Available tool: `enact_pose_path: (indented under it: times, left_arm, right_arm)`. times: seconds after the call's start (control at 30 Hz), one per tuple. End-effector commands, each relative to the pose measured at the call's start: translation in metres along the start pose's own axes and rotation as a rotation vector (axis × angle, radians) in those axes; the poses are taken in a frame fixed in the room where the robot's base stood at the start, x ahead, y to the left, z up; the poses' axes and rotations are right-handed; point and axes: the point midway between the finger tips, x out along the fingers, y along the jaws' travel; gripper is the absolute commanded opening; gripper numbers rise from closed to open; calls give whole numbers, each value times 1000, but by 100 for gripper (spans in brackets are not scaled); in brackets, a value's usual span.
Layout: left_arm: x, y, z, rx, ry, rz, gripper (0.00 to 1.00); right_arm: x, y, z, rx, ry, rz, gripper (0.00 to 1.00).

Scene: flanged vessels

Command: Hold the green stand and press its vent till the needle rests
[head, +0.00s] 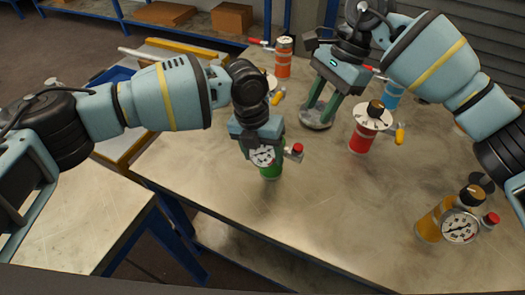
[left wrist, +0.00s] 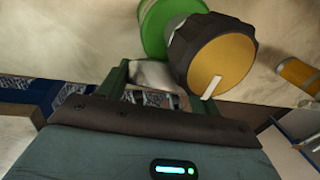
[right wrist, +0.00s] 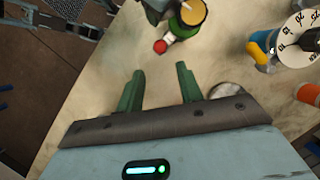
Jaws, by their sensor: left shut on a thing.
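The green stand (head: 271,171) is upright near the table's front edge, with a round white gauge (head: 263,156) and a red-capped vent (head: 298,149) sticking out to the right. The gauge needle is too small to read. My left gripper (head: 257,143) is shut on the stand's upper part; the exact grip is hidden. In the left wrist view the green body (left wrist: 158,22) and yellow-topped black knob (left wrist: 222,62) show beside the fingers. My right gripper (head: 316,122) is open and empty, behind and right of the vent. The red cap (right wrist: 160,46) lies beyond its fingers in the right wrist view.
A red vessel (head: 360,142) stands right of my right gripper, and a yellow vessel with a gauge (head: 430,226) at the front right. An orange vessel (head: 283,65) and a blue one (head: 391,96) stand behind. The table's front middle (head: 335,205) is clear.

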Motion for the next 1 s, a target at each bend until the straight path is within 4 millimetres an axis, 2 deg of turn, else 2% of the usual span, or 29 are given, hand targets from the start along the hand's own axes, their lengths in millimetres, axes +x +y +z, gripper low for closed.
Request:
enact_pose_path:
  times: [0.7, 1.0]
  left_arm:
    - [-1, 1, 0, -1, -2, 1, 20]
    - [-1, 1, 0, -1, -2, 1, 20]
  right_arm:
    - [0, 0, 0, 0, 0, 0, 36]
    - [0, 0, 0, 0, 0, 0, 0]
